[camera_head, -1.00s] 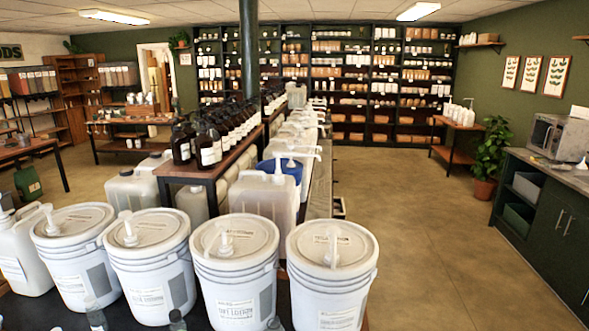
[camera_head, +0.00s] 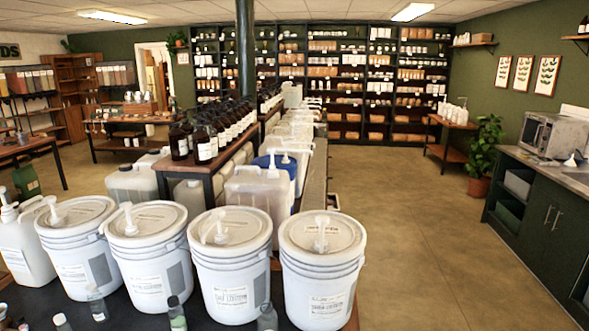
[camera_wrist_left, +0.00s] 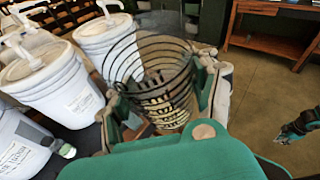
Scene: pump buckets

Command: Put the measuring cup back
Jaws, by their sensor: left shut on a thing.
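In the left wrist view my left gripper (camera_wrist_left: 160,98) is shut on the measuring cup (camera_wrist_left: 152,60), a see-through vessel with dark ring-like marks and lettering, held between the two fingers. My teal wrist covers the lower part of that view. The cup is close beside the white pump buckets, with dark table and brown floor beyond. At the right edge of that view is a small dark claw, which looks like my right gripper (camera_wrist_left: 298,126); its jaw state is unclear. Neither gripper nor cup shows in the head view.
White pump buckets (camera_head: 321,275) stand in a row on a dark table (camera_head: 50,300). Small clear bottles (camera_head: 97,304) stand in front of them. A white jug (camera_head: 25,250) is at the left. Open floor (camera_head: 420,240) lies to the right, with a dark counter (camera_head: 545,200) beyond.

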